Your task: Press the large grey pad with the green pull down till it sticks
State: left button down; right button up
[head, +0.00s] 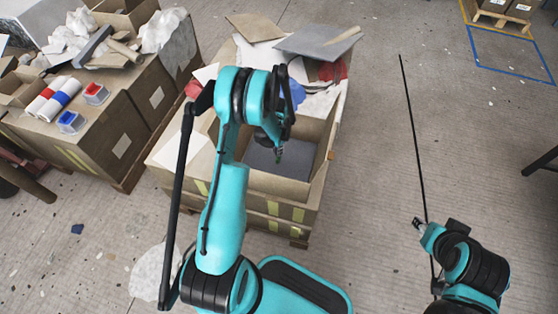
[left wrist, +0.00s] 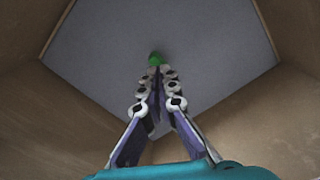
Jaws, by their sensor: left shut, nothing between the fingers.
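The large grey pad (left wrist: 215,50) lies at the bottom of an open brown box in the left wrist view. It also shows in the head view (head: 290,160), partly hidden by my left arm. The green pull (left wrist: 155,59) stands on the pad, just beyond the fingertips. My left gripper (left wrist: 157,72) is shut and empty, pointing down into the box at the green pull. Whether the fingertips touch the pull, I cannot tell. In the head view the left gripper (head: 279,152) is small and dark above the pad.
The brown box (head: 318,190) has walls close around the left gripper. Grey sheets (head: 318,42) and rags are piled behind it. Another box stack at left holds rolls (head: 58,97), red and blue containers (head: 71,122) and white cloths. The floor at right is mostly clear.

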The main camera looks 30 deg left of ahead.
pick_arm(q)
jog(key=shift+f, duration=1)
dwell(0.9)
jog(key=shift+r, duration=0.15)
jog(key=shift+r+p, duration=1.85)
jog(key=shift+r, duration=1.55)
jog(key=s+d+r+n+t, duration=0.15)
jog(key=d+r, duration=0.25)
jog(key=r, duration=0.6)
jog(key=s+d+r+t, duration=0.2)
jog(key=s+d+r, duration=0.15)
jog(key=r, duration=0.75)
jog(key=s+d+r+n+t, duration=0.1)
jog(key=s+d+r+t, duration=0.1)
jog(key=s+d+r, duration=0.2)
jog(key=s+d+r+t, duration=0.1)
jog(key=s+d+r, duration=0.3)
jog(key=s, duration=0.6)
jog(key=shift+n+t, duration=0.35)
